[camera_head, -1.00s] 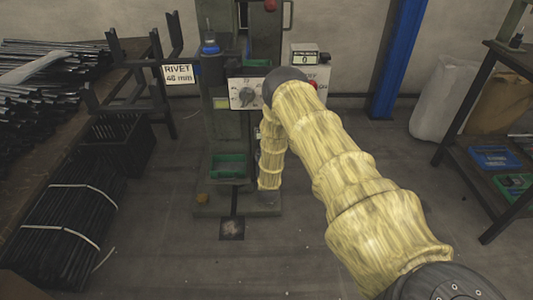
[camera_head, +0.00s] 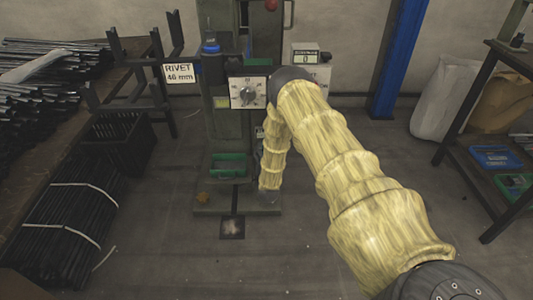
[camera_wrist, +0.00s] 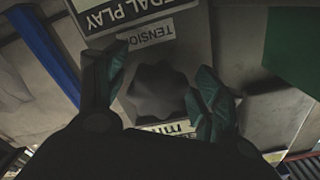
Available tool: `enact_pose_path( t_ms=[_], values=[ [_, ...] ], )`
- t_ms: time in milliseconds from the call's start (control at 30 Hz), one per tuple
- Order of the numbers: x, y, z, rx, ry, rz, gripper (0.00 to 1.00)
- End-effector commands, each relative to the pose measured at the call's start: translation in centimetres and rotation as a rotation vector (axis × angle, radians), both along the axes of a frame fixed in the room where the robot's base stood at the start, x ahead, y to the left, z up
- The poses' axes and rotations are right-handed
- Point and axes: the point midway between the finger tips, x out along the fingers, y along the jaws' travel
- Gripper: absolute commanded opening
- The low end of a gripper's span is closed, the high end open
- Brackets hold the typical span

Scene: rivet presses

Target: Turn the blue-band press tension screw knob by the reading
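A dark lobed knob (camera_wrist: 158,92) sits below a "TENSION" label on a grey panel (camera_wrist: 185,45) in the wrist view. My gripper (camera_wrist: 162,72) is open, with one green-padded finger on each side of the knob. A gap shows on the left; the right finger is close to the knob, and I cannot tell whether it touches. In the head view the press (camera_head: 227,130) stands at the centre with a blue part (camera_head: 210,45) on it and a white dial plate (camera_head: 248,92). My yellow-sleeved arm hides the gripper and knob there.
A sign (camera_head: 179,73) reads RIVET, with a figure that looks like 46 mm. A counter (camera_head: 305,57) shows 0. Bundled black rods (camera_head: 65,225) and a crate (camera_head: 122,140) lie left. A blue post (camera_head: 398,60) and a shelf rack (camera_head: 480,165) stand right.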

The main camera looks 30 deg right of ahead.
Motion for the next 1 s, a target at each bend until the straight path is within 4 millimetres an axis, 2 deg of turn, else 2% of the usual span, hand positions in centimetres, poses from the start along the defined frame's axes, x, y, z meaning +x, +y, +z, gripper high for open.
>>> enact_pose_path(
  t_ms=[233,367,800,1000],
  values=[
    [-0.1,0.0,0.1,0.0,-0.001,-0.001,0.68],
    [-0.8,0.5,0.0,0.0,0.0,-0.001,0.68],
    [-7.3,4.4,0.0,0.0,0.002,0.0,0.68],
    [-9.3,5.7,0.0,0.0,0.0,0.0,0.68]
  ],
)
